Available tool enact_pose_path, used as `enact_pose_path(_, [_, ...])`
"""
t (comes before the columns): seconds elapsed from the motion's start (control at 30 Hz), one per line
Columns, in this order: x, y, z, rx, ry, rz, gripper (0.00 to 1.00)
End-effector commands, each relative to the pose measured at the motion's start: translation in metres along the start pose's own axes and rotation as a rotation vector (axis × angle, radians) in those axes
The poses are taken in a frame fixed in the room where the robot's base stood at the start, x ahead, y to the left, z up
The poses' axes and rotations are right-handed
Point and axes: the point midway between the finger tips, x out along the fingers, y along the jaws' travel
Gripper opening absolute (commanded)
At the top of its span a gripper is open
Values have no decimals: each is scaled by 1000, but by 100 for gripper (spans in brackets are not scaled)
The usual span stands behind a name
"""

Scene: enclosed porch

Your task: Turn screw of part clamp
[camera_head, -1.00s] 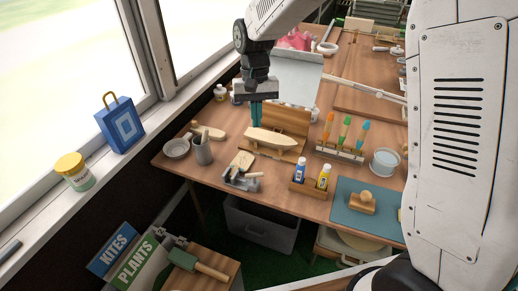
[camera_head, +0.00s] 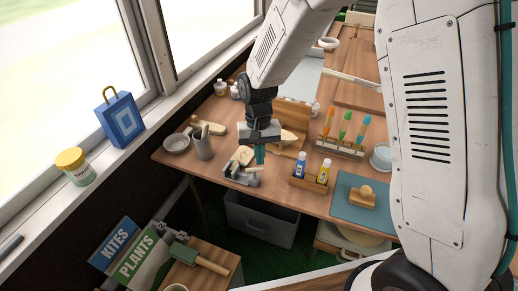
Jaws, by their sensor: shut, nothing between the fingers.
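The part clamp (camera_head: 238,174) is a small grey clamp at the front edge of the wooden table, with a pale wooden piece (camera_head: 243,155) at it. Its screw end (camera_head: 254,171) points to the right, partly covered by my fingers. My gripper (camera_head: 259,157) points down with its teal fingers shut and empty. The fingertips are right at the clamp's right end in the picture; I cannot tell whether they touch the screw.
A wooden box with paint bottles (camera_head: 300,165) stands just right of the clamp. A grey cup (camera_head: 202,146) and a dish (camera_head: 177,143) are to the left. A wooden boat hull (camera_head: 288,137) is behind my gripper. A blue mat (camera_head: 345,209) lies at the right.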

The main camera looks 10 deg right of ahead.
Motion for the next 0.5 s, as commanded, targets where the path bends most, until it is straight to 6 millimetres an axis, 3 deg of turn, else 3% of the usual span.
enact_pose_path(0.5, [2,1,3,46,-1,-9,0])
